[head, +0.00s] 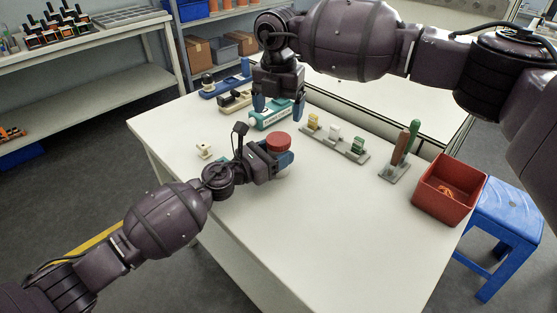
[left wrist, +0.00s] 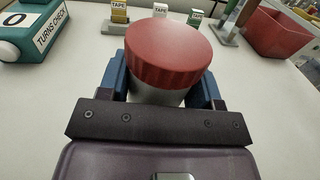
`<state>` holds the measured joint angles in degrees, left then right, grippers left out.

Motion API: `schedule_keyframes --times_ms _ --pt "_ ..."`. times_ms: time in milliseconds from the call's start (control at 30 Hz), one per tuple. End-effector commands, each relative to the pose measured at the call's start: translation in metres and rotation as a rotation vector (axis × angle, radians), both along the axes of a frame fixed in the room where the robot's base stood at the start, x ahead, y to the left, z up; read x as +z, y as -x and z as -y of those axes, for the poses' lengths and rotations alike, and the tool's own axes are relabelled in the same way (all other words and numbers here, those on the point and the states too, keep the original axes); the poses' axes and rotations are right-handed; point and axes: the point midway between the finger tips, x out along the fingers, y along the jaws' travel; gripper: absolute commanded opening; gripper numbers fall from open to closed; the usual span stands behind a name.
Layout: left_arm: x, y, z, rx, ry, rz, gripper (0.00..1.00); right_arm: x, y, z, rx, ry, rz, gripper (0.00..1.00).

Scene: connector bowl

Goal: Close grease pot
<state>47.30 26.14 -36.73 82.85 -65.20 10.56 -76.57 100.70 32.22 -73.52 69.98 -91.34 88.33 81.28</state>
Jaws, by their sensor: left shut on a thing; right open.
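The grease pot (left wrist: 158,97) is a pale pot under a ribbed red lid (left wrist: 168,50). In the left wrist view the lid sits on top of the pot, and I cannot tell how tightly. My left gripper (head: 276,157) is shut on the pot, its blue fingers on either side of it. In the head view the red lid (head: 278,142) shows above these fingers, and the pot body is mostly hidden. My right gripper (head: 278,112) is open and points down above the table, behind the pot, over a teal device.
The teal device (head: 270,115) marked "TURNS CHECK" stands behind the pot. A tape rack (head: 336,139), a tool holder (head: 394,171) and a red bin (head: 449,190) stand to the right. A small cream part (head: 204,151) lies left. The table's front (head: 330,235) is clear.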

Motion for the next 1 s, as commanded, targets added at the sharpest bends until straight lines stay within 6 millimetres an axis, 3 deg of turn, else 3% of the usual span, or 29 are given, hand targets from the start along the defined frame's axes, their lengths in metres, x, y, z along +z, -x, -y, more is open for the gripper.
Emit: schedule_keyframes --times_ms 67,167,367,1000 --pt "-0.0002 0.0001 -0.0001 0.000 0.000 0.000 0.16 0.0000 0.0000 0.0000 0.000 0.000 0.000 0.83" --pt "-0.0002 0.0001 -0.0002 0.000 0.000 0.000 0.00 -0.0023 0.0006 0.0004 -0.001 0.001 -0.004 0.83" --pt "-0.0002 0.0000 -0.0002 0.000 0.000 0.000 0.00 -0.0047 0.0019 -0.0021 0.098 -0.015 -0.010 0.83" --pt "-0.0002 0.0000 -0.0001 0.000 0.000 0.000 0.00 -0.0034 0.0013 -0.0025 0.992 -0.018 0.001 0.83"
